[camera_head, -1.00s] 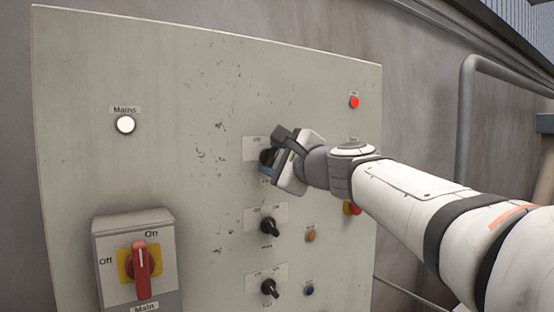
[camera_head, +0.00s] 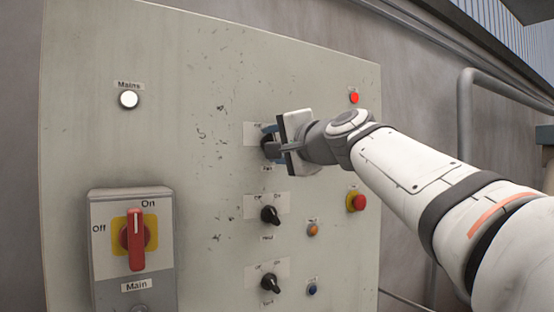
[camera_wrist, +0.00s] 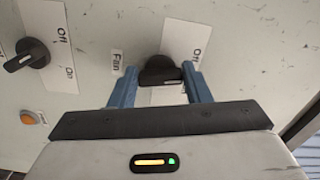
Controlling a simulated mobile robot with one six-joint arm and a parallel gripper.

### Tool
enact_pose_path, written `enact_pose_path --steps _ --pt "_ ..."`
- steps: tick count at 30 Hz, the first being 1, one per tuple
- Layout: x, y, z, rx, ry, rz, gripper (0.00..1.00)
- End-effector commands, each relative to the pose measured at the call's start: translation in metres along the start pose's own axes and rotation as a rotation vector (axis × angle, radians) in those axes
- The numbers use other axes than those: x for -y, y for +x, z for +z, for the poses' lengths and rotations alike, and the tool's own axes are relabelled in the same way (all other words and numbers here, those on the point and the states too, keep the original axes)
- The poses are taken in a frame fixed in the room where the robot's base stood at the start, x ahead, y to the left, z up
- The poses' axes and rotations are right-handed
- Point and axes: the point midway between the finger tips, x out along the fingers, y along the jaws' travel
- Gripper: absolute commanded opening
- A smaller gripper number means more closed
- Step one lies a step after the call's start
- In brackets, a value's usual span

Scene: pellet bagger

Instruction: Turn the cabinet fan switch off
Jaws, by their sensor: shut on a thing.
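The fan switch (camera_wrist: 160,72) is a black rotary knob on a white label plate, with a "Fan" tag (camera_wrist: 117,62) beside it. "Off" shows at its upper right in the wrist view; its "On" mark is not readable. My gripper (camera_wrist: 158,84) has its two blue fingers on either side of the knob and is shut on it. In the head view my gripper (camera_head: 273,143) is at the top knob of the column and covers most of it. Its exact pointer setting is hard to tell.
The grey cabinet panel (camera_head: 200,200) holds two more black knobs (camera_head: 270,215) below. A red main switch (camera_head: 136,240) points to On at lower left. Red (camera_head: 356,201), orange and blue buttons are at right, near my arm. A grey pipe (camera_head: 466,130) runs beyond.

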Motion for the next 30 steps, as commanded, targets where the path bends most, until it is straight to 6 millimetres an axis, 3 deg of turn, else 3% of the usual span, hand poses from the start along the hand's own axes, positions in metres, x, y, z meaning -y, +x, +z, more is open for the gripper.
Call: enact_pose_path --steps 12,30 --pt "-0.0042 0.0007 0.0009 0.003 -0.234 0.002 0.21" --pt "-0.003 0.0009 0.0005 0.004 -0.284 0.003 0.21"
